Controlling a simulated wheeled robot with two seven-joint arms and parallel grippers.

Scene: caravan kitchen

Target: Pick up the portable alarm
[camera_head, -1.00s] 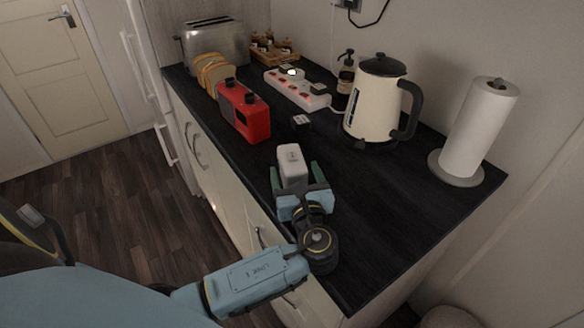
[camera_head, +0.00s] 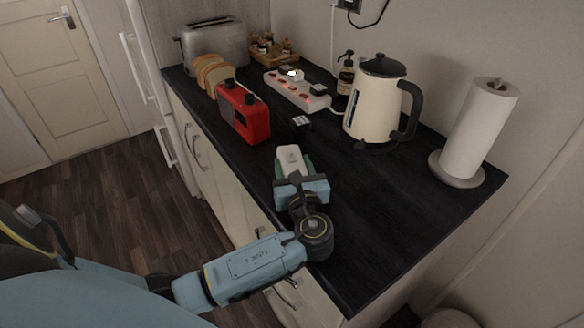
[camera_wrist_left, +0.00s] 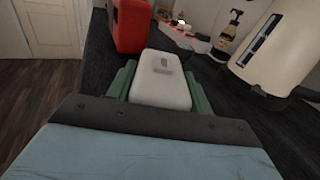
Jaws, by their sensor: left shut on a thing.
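The portable alarm (camera_head: 290,157), which I take to be the pale, rounded box, is on the black counter at the near side. It also shows in the left wrist view (camera_wrist_left: 161,80), with a small grey mark on its top. My left gripper (camera_head: 292,170) comes from the near edge and is shut on it. Its green fingers press on both sides of the box. I cannot tell whether the box is clear of the counter. My right gripper is not in view.
A red appliance (camera_head: 243,112) is to the left, a cream kettle (camera_head: 374,105) to the right, and a paper roll (camera_head: 478,130) farther right. A power strip (camera_head: 297,91) lies behind. The right front counter is bare.

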